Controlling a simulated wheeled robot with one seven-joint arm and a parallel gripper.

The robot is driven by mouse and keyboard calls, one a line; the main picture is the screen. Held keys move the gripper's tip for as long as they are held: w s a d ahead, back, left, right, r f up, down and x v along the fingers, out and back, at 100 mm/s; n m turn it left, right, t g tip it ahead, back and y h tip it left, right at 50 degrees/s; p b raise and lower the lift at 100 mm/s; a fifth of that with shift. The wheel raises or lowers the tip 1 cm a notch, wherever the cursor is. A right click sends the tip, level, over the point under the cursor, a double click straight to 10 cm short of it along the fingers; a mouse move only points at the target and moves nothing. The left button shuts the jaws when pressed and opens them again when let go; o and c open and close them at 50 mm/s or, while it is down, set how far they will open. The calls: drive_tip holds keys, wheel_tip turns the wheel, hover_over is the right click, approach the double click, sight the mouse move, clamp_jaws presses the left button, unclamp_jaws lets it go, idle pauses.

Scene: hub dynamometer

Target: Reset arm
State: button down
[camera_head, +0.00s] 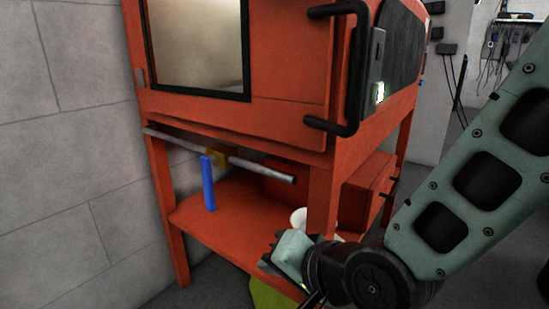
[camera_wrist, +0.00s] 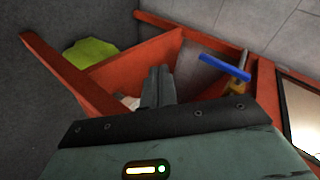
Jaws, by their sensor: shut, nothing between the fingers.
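My gripper (camera_head: 272,258) is at the lower middle of the head view, by the front edge of the orange stand's lower shelf (camera_head: 225,220). In the wrist view its two dark fingers (camera_wrist: 159,72) are together, with nothing seen between them. My arm reaches in from the right of the head view. Whether the gripper touches the stand cannot be told.
An orange cabinet (camera_head: 290,50) with a window and black handles stands above the shelf. A metal bar (camera_head: 225,156) juts out under it. A blue upright piece (camera_head: 208,183) and a white round object (camera_head: 300,218) are at the shelf. A lime-green item (camera_head: 268,296) lies low.

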drive_tip(key=s+d+r+n+g+h+p, duration=0.4)
drive_tip(key=s+d+n+g+h, duration=0.35)
drive_tip(key=s+d+n, duration=0.55)
wheel_tip(320, 180, up, 38)
drive_tip(key=d+m+p, duration=0.1)
drive_tip(key=p, duration=3.7)
drive_tip(key=shift+s+d+f+m, duration=0.15)
drive_tip(key=shift+s+d+m, duration=0.15)
drive_tip(key=shift+d, duration=0.05)
drive_tip(key=shift+g, duration=0.25)
